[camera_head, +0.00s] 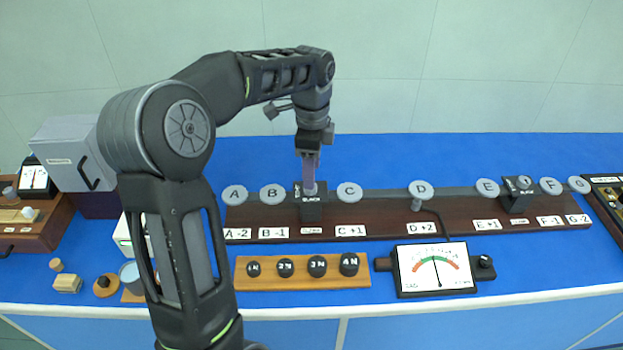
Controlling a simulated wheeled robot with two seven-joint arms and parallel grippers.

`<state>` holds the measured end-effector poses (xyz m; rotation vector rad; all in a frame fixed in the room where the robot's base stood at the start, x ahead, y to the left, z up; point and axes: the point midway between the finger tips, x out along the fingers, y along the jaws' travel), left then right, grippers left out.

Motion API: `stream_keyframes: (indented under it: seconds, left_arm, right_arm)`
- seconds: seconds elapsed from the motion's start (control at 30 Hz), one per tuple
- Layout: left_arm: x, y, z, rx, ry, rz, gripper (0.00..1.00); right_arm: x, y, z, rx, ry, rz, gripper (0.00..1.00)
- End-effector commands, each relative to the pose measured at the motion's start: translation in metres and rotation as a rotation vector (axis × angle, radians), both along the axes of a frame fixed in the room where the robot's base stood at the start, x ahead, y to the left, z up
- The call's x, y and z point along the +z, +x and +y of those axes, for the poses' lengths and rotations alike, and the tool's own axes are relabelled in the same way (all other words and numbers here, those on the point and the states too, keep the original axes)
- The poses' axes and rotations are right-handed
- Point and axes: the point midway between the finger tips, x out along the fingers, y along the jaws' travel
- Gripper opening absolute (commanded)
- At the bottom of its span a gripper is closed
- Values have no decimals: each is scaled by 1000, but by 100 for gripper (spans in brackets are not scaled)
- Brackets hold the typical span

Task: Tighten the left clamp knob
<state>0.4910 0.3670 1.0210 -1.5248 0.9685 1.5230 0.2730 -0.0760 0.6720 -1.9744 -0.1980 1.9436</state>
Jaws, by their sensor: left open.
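The left clamp is a black block (313,212) on the long dark wooden beam, between the grey discs B and C. Its small grey clamp knob (310,190) is on top, partly hidden by the fingers. My left gripper (309,182) points straight down over this knob with its fingertips at it. The fingers are open, but I see them nearly edge-on and cannot tell whether they touch the knob. A similar right clamp (514,203) with a grey knob (524,182) stands between discs E and F. My right gripper is not in view.
The beam (380,217) carries lettered grey discs, D (422,190) among them. In front lie a wooden strip (300,283) with several black weights and a dial gauge (435,268). Boxes and small parts crowd the left. The blue bench behind the beam is clear.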

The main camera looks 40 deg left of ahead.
Motion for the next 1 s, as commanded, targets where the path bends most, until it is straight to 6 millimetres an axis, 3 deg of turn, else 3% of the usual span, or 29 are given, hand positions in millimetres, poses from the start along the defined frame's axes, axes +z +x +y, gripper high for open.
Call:
stream_keyframes:
  seconds: [0.1,0.3,1.0]
  left_arm:
    - [20,1,0,-1,1,-4,50]
    - [36,0,0,-1,1,0,50]
    - [37,0,0,-1,1,0,50]
  right_arm:
    - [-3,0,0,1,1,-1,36]
    - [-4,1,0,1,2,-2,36]
    - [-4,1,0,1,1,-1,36]
